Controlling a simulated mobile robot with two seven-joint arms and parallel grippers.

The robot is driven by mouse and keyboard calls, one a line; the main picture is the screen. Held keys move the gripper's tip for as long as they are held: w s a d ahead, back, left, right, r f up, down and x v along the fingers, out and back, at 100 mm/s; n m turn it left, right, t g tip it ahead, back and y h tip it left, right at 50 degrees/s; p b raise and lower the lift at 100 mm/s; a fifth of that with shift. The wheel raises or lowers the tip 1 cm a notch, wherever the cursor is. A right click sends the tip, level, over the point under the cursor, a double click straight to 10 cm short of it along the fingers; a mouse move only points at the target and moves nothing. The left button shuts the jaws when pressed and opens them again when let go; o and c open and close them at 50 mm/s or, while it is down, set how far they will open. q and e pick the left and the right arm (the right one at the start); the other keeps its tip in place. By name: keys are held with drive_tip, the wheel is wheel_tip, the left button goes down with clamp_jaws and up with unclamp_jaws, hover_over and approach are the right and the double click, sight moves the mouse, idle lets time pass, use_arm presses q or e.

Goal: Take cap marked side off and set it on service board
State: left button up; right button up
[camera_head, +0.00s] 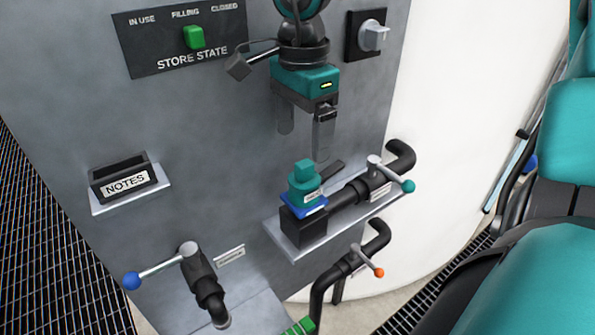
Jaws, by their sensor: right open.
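A teal cap (304,187) with a square top knob and a small white label sits upright on a blue collar (290,206) over a black block. The label is too small to read. The black block stands on a grey shelf (303,251) on the panel. My right gripper (303,143) hangs above the cap, fingers pointing down, open and empty. Its fingertips appear apart from the cap's knob. I cannot make out which surface is the service board. My left gripper is not in view.
A black pipe with a teal-tipped lever (407,186) runs right of the cap. An orange-tipped lever (378,272) is below, and a blue-tipped lever (132,281) is at lower left. A NOTES holder (125,184) and STORE STATE plate (150,57) are on the panel.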

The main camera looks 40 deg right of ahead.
sight(304, 180)
drive_tip(key=f, duration=1)
drive_tip(key=shift+s+d+f, duration=0.1)
drive_tip(key=shift+d, duration=0.1)
drive_tip(key=shift+c, duration=0.5)
drive_tip(key=c, duration=1)
